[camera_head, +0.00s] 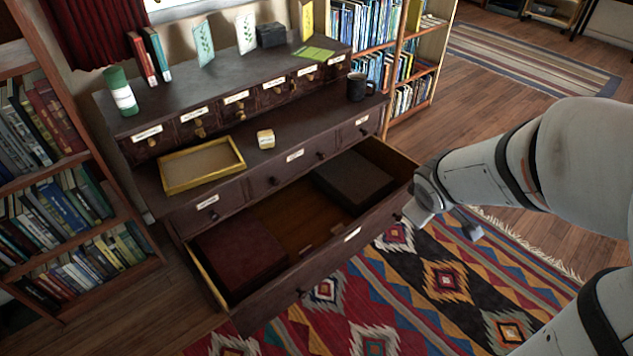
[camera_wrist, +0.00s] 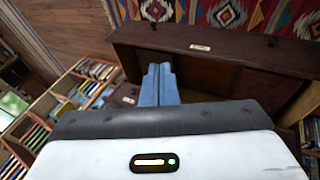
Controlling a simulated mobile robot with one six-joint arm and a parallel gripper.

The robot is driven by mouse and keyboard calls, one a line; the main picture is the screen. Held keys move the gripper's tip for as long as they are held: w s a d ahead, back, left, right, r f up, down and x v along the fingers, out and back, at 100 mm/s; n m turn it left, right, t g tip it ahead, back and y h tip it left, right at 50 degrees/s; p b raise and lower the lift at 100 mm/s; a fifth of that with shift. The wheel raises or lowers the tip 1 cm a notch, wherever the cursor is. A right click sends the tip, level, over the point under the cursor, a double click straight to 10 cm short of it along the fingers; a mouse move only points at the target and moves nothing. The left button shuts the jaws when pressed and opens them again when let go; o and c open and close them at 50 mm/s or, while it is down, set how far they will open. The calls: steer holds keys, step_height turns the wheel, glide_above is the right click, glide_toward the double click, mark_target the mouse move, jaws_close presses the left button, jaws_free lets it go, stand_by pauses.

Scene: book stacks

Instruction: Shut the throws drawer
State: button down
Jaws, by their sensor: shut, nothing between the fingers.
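The wide bottom drawer of the dark wooden cabinet stands pulled out, and its front (camera_head: 330,248) carries a white label too small to read and dark knobs. Inside lie a dark red folded block (camera_head: 238,252) and a dark grey one (camera_head: 354,180). My gripper (camera_head: 430,208) is at the right end of the drawer front. In the wrist view its two blue-grey fingers (camera_wrist: 159,72) are together and empty, close to the drawer front (camera_wrist: 225,50). I cannot tell whether they touch it.
The row of drawers above the open one looks shut. Bookcases flank the cabinet. A patterned rug (camera_head: 440,275) covers the clear floor in front.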

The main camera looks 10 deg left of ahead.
steer(key=w+a+f+n+y+b, duration=0.3)
steer(key=a+f+n, duration=0.4)
steer(key=f, duration=0.4)
steer(key=n+g+y+b, duration=0.6)
steer(key=n+b, duration=0.3)
steer(key=n, duration=0.1)
glide_toward(284, 283)
step_height(284, 283, down, 3)
steer(key=s, duration=0.3)
steer(key=w+a, duration=0.2)
steer(key=w, duration=0.1)
steer(key=shift+a+f, duration=0.35)
